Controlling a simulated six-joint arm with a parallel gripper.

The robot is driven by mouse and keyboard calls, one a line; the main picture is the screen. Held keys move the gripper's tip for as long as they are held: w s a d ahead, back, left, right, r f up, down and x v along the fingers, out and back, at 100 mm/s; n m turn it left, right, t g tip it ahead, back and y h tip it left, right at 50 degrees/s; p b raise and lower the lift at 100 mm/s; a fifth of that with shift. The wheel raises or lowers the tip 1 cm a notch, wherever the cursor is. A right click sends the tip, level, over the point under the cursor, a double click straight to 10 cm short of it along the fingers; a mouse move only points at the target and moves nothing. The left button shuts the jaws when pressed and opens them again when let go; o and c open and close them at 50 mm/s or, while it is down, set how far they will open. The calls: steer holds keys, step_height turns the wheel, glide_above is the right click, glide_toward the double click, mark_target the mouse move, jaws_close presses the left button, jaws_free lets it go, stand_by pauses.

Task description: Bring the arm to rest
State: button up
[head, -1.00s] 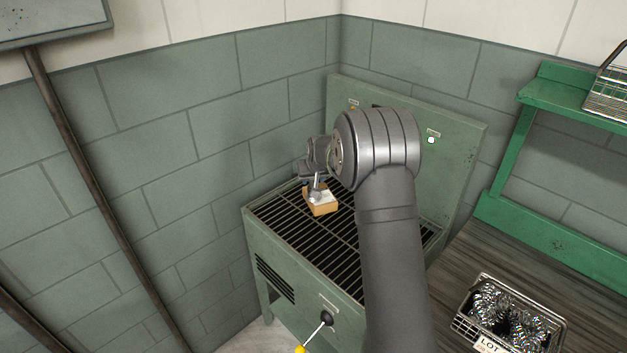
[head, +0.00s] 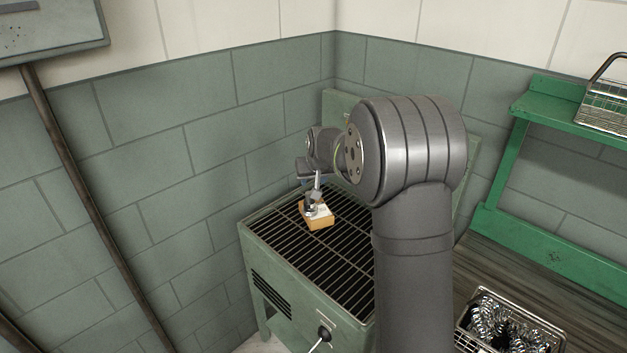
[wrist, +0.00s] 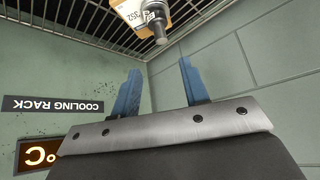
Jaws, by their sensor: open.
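My gripper (wrist: 158,88) is open and empty in the wrist view, its two blue fingers apart. In the head view my gripper (head: 313,185) hangs above the green cooling rack (head: 290,280), partly hidden by the wrist. A small tan box with a white top (head: 318,217) sits on the rack's dark bars. A metal piece stands on it, close to my gripper in the head view. The box also shows at the top of the wrist view (wrist: 133,12), apart from the fingers.
A wire basket of shiny springs (head: 505,322) stands on the bench (head: 490,268) at the right. A green shelf (head: 550,105) holds another wire basket (head: 607,103). A lever knob (head: 324,335) sticks out of the rack's front. Tiled walls close off the left and back.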

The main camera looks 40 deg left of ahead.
mark_target(309, 193)
steer(key=shift+f, duration=0.1)
steer(key=x, duration=1.2)
steer(key=shift+f, duration=0.3)
steer(key=shift+r, duration=1.55)
steer(key=shift+f, duration=0.1)
